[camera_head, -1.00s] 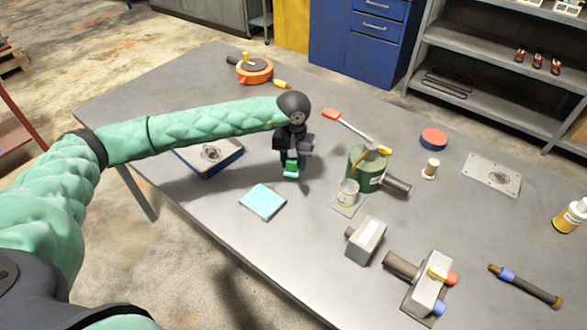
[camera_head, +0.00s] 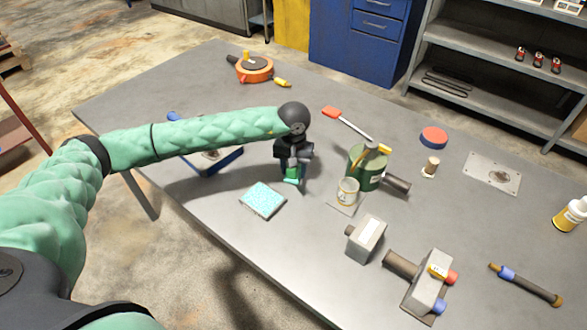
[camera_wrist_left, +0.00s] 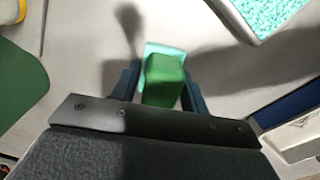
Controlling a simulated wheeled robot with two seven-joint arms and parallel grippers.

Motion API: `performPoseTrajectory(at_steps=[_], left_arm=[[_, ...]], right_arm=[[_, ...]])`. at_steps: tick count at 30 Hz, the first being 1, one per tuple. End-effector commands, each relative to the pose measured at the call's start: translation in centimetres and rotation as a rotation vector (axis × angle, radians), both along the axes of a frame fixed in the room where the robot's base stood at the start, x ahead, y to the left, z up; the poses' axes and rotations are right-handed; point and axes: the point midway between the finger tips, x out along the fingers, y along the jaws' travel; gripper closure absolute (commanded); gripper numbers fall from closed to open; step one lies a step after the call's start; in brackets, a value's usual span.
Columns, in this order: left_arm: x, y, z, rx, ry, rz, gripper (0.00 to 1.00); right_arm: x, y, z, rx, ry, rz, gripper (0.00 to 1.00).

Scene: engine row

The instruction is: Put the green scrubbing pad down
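My left gripper (camera_head: 293,176) points down over the middle of the grey table (camera_head: 330,262), behind and to the right of a light-blue sponge-like block (camera_head: 263,200). The green scrubbing pad (camera_wrist_left: 165,80) is between its fingers in the left wrist view, darker green on top with a lighter green edge. In the head view the pad (camera_head: 293,172) is a small green patch at the fingertips. The gripper is shut on it. I cannot tell whether the pad touches the table. My right gripper is not in view.
A green canister (camera_head: 362,170) and a white tin (camera_head: 347,190) stand just right of the left gripper. A blue-edged tray (camera_head: 226,160) lies to its left under my arm. Grey metal blocks (camera_head: 366,239) stand at the front right. Bare table lies around the light-blue block.

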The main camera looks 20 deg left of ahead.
Motion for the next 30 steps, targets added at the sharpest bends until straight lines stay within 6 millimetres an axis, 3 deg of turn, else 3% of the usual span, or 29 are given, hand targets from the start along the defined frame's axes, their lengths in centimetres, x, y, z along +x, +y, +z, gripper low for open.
performPoseTrajectory(at_steps=[3,18,23,27,30], left_arm=[[0.0,0.0,0.0,0.0,0.0,0.0,0.37],[0.0,0.0,0.3,0.0,0.0,0.0,0.37],[0.1,0.0,1.0,-0.001,-0.001,0.0,0.37],[0.1,0.0,2.1,-0.001,-0.002,0.001,0.37],[0.1,0.0,3.3,-0.001,-0.002,0.0,0.37]], right_arm=[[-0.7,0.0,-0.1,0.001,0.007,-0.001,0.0],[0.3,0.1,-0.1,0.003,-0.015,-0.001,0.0],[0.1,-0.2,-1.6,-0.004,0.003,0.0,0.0],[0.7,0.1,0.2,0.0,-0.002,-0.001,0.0],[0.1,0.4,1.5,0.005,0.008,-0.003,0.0]])
